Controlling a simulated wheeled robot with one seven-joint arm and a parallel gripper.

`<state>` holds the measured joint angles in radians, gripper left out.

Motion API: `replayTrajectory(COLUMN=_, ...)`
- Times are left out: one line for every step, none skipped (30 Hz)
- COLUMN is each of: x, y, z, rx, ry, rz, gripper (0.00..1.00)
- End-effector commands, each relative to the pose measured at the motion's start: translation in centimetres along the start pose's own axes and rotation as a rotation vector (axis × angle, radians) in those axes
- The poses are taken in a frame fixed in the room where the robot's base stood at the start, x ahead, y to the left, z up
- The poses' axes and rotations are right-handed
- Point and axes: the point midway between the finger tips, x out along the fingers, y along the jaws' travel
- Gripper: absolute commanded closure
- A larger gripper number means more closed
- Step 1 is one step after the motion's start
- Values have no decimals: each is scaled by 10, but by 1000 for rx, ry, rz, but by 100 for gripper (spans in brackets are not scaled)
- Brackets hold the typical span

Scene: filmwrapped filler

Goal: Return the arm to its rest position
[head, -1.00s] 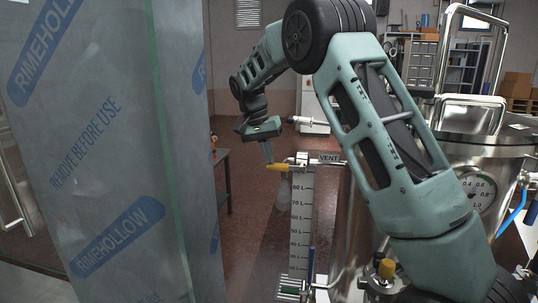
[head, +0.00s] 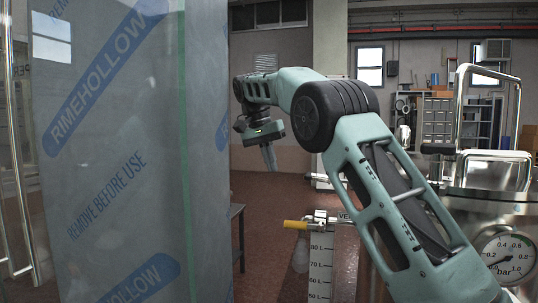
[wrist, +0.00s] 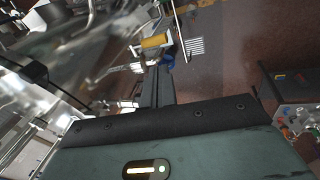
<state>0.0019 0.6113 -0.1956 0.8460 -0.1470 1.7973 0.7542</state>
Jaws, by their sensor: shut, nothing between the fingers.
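My teal and black arm arches across the middle of the head view. My gripper (head: 271,168) points down at its far end, its slim fingers shut with nothing between them. In the wrist view the closed fingers (wrist: 158,88) show above the gripper's teal housing. A yellow valve handle (head: 295,224) sits below my gripper and a little to the right, apart from it in the head view. The handle also shows in the wrist view (wrist: 156,41), beyond the fingertips.
A tall panel in printed blue-grey film (head: 120,170) fills the left. A level scale (head: 320,265) stands below the handle. A steel vessel with a pressure gauge (head: 509,253) is at right. A dark table (head: 238,225) stands behind the panel. Red floor lies between.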

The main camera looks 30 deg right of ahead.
Motion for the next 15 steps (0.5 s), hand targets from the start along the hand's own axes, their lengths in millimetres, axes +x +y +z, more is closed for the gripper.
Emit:
replayTrajectory(x=-8, y=0, z=-1, rx=0, ry=2, rz=-1, gripper=100)
replayTrajectory(x=-11, y=0, z=-1, rx=0, ry=2, rz=-1, gripper=100)
replayTrajectory(x=-14, y=0, z=-1, rx=0, ry=1, rz=0, gripper=100)
replayTrajectory(x=-17, y=0, z=-1, rx=0, ry=1, rz=0, gripper=100)
replayTrajectory(x=-18, y=0, z=-1, rx=0, ry=2, rz=0, gripper=100)
replayTrajectory(x=-21, y=1, z=-1, rx=1, ry=2, rz=0, gripper=100)
replayTrajectory(x=-22, y=1, z=0, rx=1, ry=1, rz=0, gripper=100)
replayTrajectory(x=-23, y=1, z=0, rx=1, ry=1, rz=0, gripper=100)
replayTrajectory(x=-23, y=1, z=0, rx=1, ry=1, rz=0, gripper=100)
replayTrajectory(x=-24, y=1, z=0, rx=1, ry=1, rz=0, gripper=100)
replayTrajectory(x=-24, y=1, z=0, rx=1, ry=1, rz=0, gripper=100)
replayTrajectory(x=-24, y=1, z=0, rx=1, ry=1, rz=0, gripper=100)
replayTrajectory(x=-24, y=1, z=0, rx=1, ry=1, rz=0, gripper=100)
replayTrajectory(x=-24, y=1, z=0, rx=1, ry=1, rz=0, gripper=100)
replayTrajectory(x=-24, y=1, z=0, rx=1, ry=1, rz=0, gripper=100)
